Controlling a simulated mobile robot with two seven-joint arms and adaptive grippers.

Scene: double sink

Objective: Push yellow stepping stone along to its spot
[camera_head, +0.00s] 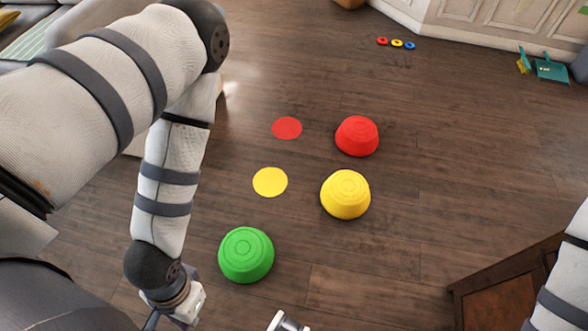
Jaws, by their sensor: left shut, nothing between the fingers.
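The yellow stepping stone (345,194) is a round ridged dome on the wooden floor, right of the middle. A flat yellow disc (270,182), a bare round spot, lies to its left with a strip of floor between them. My left gripper (183,306) is low at the bottom left, shut and empty, below and left of the stones and apart from them. Its fingertips are largely hidden by the picture's lower edge. Part of my right arm shows at the right edge, but I do not see its gripper clearly.
A red stone (357,136) stands behind the yellow one, with a flat red disc (287,128) to its left. A green stone (246,254) stands nearest my left gripper. A brown wooden piece (505,285) is at lower right. Small coloured rings (397,43) lie far back.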

